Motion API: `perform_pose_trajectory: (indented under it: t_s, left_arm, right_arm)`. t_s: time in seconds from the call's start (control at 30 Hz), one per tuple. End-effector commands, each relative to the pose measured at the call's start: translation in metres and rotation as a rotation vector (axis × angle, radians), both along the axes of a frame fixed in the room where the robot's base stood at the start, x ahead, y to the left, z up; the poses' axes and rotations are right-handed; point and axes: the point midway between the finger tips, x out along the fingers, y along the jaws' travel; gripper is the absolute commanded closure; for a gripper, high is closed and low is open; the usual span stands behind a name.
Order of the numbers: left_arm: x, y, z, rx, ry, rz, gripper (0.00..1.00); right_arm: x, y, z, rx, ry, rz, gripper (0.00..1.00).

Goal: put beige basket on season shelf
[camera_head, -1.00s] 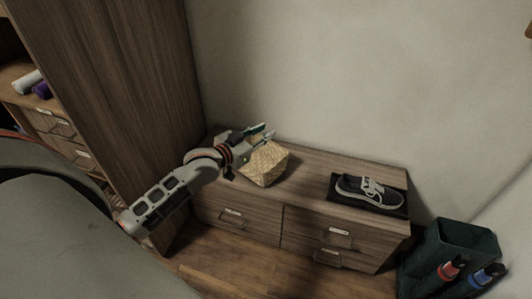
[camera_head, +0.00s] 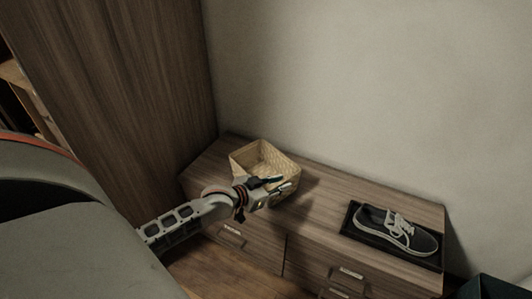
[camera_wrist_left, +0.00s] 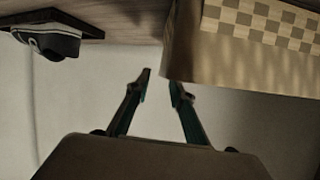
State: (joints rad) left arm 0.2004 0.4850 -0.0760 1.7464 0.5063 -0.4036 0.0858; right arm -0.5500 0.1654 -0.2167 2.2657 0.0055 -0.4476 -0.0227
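The beige basket (camera_head: 262,160) is an open woven box standing on top of the low wooden cabinet, near the wall and the tall wooden side panel. It also shows large at the upper right of the left wrist view (camera_wrist_left: 245,62), with a checkered band. My left gripper (camera_head: 285,184) is at the basket's front right side in the head view. Its two fingers are apart with nothing between them; they also show in the wrist view (camera_wrist_left: 160,76), beside the basket's edge. Whether a finger touches it I cannot tell. My right gripper is out of view. No shelf is identifiable as the season shelf.
A dark sneaker (camera_head: 397,230) lies on a black tray (camera_head: 348,215) at the right of the low cabinet (camera_head: 320,205). The tall wooden panel (camera_head: 120,80) rises at the left, with a sliver of shelving (camera_head: 14,75) beyond it. A dark bin (camera_head: 500,288) stands at the lower right.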

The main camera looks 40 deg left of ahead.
Motion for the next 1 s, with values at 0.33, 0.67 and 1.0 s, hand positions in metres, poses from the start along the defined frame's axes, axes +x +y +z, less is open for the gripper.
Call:
perform_pose_trajectory:
  t_s: [0.33, 0.67, 1.0]
  left_arm:
    - [0.031, 0.000, -0.018, 0.001, 0.005, 0.000, 0.77]
    - [0.032, -0.001, -0.015, 0.000, 0.002, 0.000, 1.00]
    - [0.032, -0.001, -0.015, 0.000, 0.002, 0.000, 1.00]
  right_arm:
    - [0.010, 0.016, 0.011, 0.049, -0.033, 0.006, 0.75]
    - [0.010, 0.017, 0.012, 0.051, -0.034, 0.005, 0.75]
    - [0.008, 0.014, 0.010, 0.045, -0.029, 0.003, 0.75]
